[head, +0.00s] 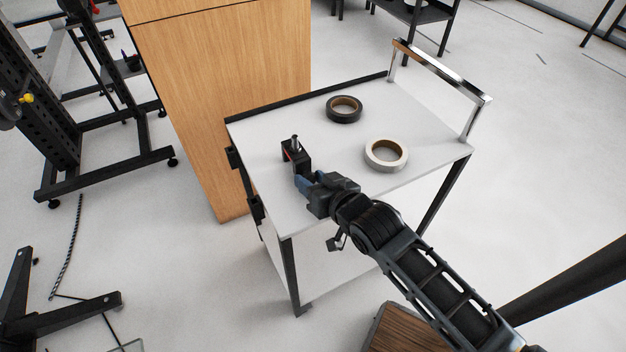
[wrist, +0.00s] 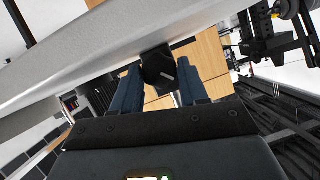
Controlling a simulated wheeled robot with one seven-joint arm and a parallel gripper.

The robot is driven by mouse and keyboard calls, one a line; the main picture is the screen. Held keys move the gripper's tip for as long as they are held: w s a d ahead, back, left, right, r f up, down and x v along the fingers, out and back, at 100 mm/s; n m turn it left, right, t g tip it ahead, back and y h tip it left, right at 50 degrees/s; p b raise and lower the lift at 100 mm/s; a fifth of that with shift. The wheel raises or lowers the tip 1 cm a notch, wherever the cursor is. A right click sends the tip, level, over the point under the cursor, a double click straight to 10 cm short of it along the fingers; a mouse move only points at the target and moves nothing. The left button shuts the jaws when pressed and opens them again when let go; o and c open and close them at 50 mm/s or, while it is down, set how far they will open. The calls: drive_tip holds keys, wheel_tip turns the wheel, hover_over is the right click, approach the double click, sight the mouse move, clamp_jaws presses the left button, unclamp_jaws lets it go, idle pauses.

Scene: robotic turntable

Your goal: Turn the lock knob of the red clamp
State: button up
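The clamp (head: 297,155) stands at the left part of the white cart top. It looks mostly black, with a silver post on top and a small patch of red. My gripper (head: 301,184) is close to its near side, with blue fingers pointing at it. In the wrist view a black faceted knob (wrist: 158,68) shows between the tips of my gripper (wrist: 158,72). The fingers are apart, with narrow gaps visible on both sides of the knob. I cannot tell how far the tips reach along it. The clamp's lower near side is partly hidden by my gripper in the head view.
The white cart top (head: 330,195) also holds a black tape roll (head: 344,109) and a white tape roll (head: 386,154), right of the clamp. A chrome handle (head: 445,70) rises at the cart's right end. A wooden cabinet (head: 225,80) stands behind. The front right of the top is clear.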

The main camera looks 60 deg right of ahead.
drive_tip(key=c, duration=0.6)
drive_tip(key=shift+n+h, duration=0.4)
drive_tip(key=shift+n, duration=0.2)
drive_tip(key=shift+w+a+f+n+g+h, duration=0.15)
drive_tip(key=shift+n+g+h, duration=0.2)
drive_tip(key=shift+n, duration=0.25)
drive_tip(key=shift+n+g+b, duration=0.25)
drive_tip(key=shift+n+b, duration=0.15)
drive_tip(key=o, duration=1)
drive_tip(key=shift+o, duration=0.2)
drive_tip(key=shift+a+r, duration=0.1)
drive_tip(key=shift+r, duration=0.1)
